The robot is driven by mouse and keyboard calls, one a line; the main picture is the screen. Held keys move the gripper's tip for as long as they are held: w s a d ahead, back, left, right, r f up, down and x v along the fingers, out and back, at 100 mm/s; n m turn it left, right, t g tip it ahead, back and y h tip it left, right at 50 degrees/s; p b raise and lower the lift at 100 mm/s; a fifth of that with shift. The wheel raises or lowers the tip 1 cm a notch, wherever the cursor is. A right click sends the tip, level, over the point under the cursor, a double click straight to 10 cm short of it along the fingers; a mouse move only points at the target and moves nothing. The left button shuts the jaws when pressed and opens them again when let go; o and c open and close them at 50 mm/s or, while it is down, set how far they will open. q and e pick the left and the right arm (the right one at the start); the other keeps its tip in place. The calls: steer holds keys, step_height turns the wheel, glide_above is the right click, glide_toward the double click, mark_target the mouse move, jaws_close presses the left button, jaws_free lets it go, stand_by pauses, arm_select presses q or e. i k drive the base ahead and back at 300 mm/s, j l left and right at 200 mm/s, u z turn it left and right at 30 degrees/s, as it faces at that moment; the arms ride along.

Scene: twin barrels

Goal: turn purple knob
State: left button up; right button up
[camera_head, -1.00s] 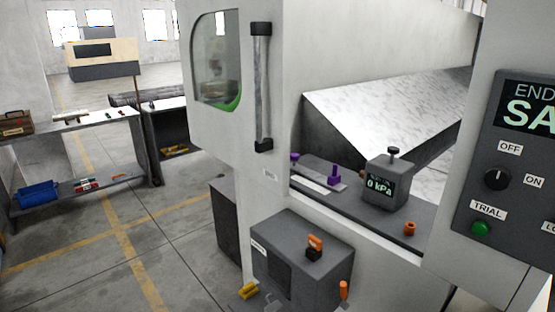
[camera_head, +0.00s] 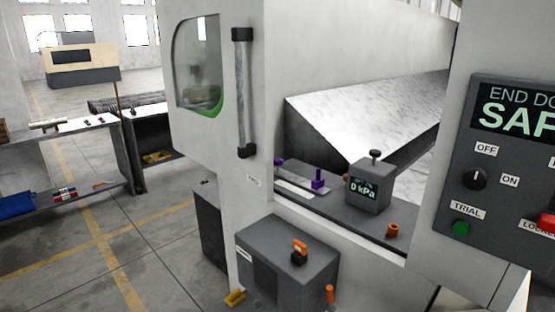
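A purple knob (camera_head: 318,181) stands upright on a grey plate on the ledge of the big white machine. A second, smaller purple piece (camera_head: 278,162) shows at the left end of the same plate, partly hidden by the machine's edge. I cannot tell which of the two is the task's knob. Neither of my grippers is in view.
A grey gauge box (camera_head: 370,188) reading 0 kPa and an orange piece (camera_head: 393,230) share the ledge. A control panel (camera_head: 490,205) fills the right. The floor (camera_head: 165,250) at left is clear.

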mark_target(278, 162)
steer(key=i+j, duration=0.4)
steer(key=i+j+u, duration=0.1)
steer(key=i+j, duration=0.3)
steer(key=i, duration=0.25)
steer(key=i+j, duration=0.35)
steer(key=i, duration=0.2)
